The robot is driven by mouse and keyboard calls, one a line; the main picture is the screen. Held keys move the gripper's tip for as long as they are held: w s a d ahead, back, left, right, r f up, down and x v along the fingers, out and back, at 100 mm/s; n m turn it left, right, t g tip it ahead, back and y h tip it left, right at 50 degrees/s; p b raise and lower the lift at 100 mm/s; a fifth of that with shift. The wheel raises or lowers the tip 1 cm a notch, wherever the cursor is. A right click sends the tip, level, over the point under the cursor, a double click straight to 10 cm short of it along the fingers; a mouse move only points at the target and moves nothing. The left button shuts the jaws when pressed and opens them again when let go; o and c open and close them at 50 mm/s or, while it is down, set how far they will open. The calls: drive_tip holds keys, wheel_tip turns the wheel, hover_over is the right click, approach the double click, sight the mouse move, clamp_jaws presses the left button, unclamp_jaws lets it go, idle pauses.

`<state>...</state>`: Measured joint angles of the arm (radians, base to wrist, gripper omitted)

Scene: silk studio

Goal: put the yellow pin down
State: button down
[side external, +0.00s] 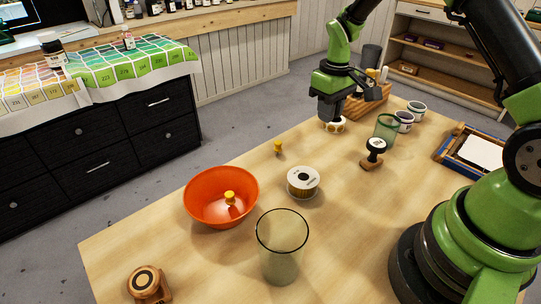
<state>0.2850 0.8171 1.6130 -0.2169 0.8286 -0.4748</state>
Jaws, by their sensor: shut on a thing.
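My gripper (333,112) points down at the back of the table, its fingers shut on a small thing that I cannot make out. A pale round piece with yellowish tones (340,126) shows right at or just behind the fingertips; I cannot tell whether it is held. One yellow pin (278,147) stands upright on the bare wood, left of my gripper and apart from it. Another yellow pin (230,198) is inside the orange bowl (200,205).
Clear wood surrounds the standing pin.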

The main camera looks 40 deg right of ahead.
drive_tip(key=w+a+n, duration=0.4)
drive_tip(key=a+n, duration=0.3)
drive_tip(key=a, duration=0.6)
drive_tip(key=n, duration=0.8)
hover_over(218, 215)
wheel_tip(218, 215, down, 5)
drive_tip(key=shift+f, duration=2.15)
drive_tip(key=c, duration=1.3)
unclamp_jaws()
drive_tip(key=shift+f, duration=0.1)
